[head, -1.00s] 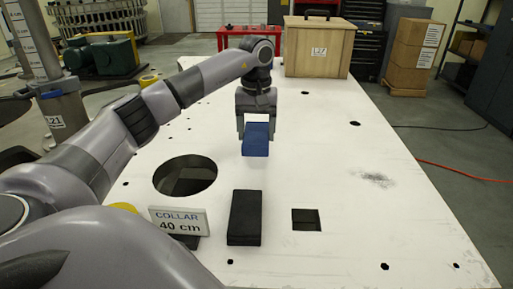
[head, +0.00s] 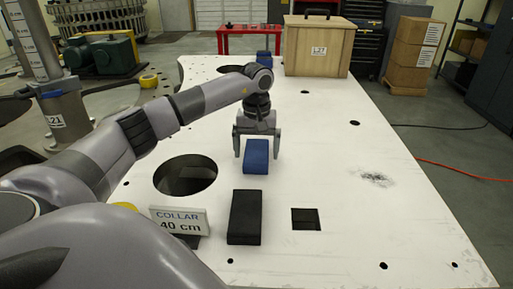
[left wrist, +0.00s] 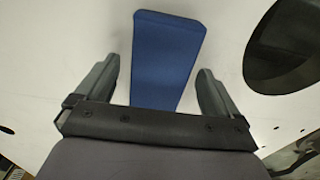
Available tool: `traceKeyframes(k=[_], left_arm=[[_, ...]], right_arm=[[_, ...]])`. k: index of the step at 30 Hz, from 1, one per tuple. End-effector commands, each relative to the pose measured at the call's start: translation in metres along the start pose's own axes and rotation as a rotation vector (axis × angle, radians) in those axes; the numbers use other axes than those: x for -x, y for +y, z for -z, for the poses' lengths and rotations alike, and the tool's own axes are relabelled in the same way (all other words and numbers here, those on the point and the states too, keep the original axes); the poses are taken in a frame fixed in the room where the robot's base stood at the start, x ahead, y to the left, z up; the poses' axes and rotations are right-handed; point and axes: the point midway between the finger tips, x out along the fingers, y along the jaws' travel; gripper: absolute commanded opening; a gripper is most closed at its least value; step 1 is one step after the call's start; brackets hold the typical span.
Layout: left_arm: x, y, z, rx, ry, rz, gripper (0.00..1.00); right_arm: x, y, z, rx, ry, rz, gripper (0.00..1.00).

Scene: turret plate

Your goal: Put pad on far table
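A blue pad (head: 256,156) lies flat on the white plate (head: 330,150), near its middle. My left gripper (head: 257,153) is open, with its fingers apart on either side of the far end of the pad. In the left wrist view the blue pad (left wrist: 167,60) lies between the two spread fingers (left wrist: 163,80), with gaps on both sides. A red table (head: 248,42) stands beyond the plate's far edge. My right gripper is not in view.
A black block (head: 244,217) and a "COLLAR 40 cm" sign (head: 180,220) stand nearer. A large round hole (head: 185,176) and a square hole (head: 305,219) open in the plate. A wooden crate (head: 317,46) and another blue block (head: 263,57) are at the far end.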

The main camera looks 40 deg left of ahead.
Motion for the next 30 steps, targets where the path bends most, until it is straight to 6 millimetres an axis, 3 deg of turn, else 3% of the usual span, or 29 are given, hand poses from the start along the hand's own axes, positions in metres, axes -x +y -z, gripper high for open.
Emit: traceKeyframes(k=[11, 24, 30], left_arm=[[0.010, 0.001, 0.001, 0.000, 0.002, -0.002, 0.95], [0.096, 0.001, 0.000, 0.000, 0.003, -0.003, 0.95], [0.118, 0.000, 0.000, 0.000, 0.001, -0.001, 0.95]], right_arm=[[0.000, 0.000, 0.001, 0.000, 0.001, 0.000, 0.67], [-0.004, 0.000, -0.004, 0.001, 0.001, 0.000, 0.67], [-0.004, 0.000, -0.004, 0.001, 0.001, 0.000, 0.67]])
